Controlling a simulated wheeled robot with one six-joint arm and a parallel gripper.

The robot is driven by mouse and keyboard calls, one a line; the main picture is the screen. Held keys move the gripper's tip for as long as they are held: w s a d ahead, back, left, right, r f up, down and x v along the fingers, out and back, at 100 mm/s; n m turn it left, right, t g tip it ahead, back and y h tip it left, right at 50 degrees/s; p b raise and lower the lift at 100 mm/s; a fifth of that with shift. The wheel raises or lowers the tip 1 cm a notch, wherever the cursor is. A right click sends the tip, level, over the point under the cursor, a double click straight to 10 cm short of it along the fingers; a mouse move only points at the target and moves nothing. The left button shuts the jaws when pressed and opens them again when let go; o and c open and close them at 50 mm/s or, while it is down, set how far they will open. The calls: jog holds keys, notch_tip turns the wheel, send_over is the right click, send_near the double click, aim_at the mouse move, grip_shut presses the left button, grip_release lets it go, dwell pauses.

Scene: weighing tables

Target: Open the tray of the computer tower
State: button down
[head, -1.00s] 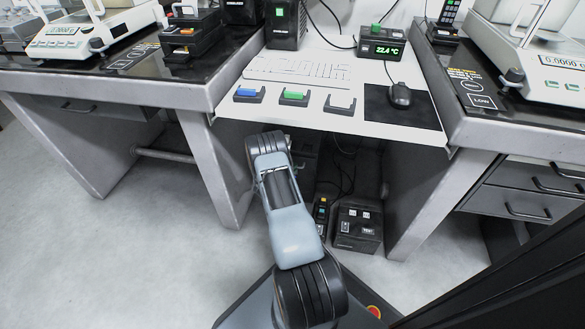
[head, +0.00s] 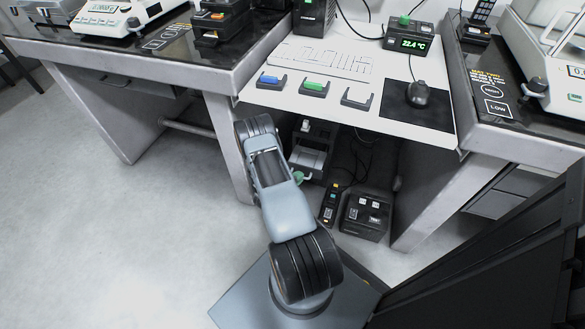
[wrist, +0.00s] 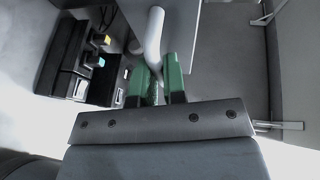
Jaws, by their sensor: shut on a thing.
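A dark unit (head: 312,131) with a lighter grey tray-like part (head: 308,158) stands under the white desk; I take it for the computer tower, its lower left partly hidden by my arm. My gripper (head: 298,178) shows as a small green patch at the front of this unit. In the wrist view, the green fingers of my gripper (wrist: 160,84) are shut on a pale curved bar (wrist: 153,35), which looks like a handle. A broad grey panel (wrist: 232,45) lies just right of the bar. How far the tray stands out is hard to tell.
A black box with buttons (head: 366,216) and a narrow dark device (head: 330,204) stand on the floor right of my gripper. A table leg (head: 232,150) is close to the left of my arm. Clear floor (head: 120,240) lies at left.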

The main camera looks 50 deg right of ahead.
jog(key=shift+w, duration=0.2)
jog(key=c, duration=1.5)
grip_release()
jog(key=shift+a, duration=0.1)
jog(key=o, duration=0.3)
jog(key=shift+s, duration=0.15)
jog(key=a+r+p, duration=0.1)
jog(key=a, duration=0.3)
jog(key=a+p, duration=0.1)
jog(key=a, duration=0.4)
jog(key=a+r+p, duration=0.1)
jog(key=a, duration=0.3)
jog(key=shift+a+r+p, duration=0.2)
jog(key=shift+r+p, duration=0.1)
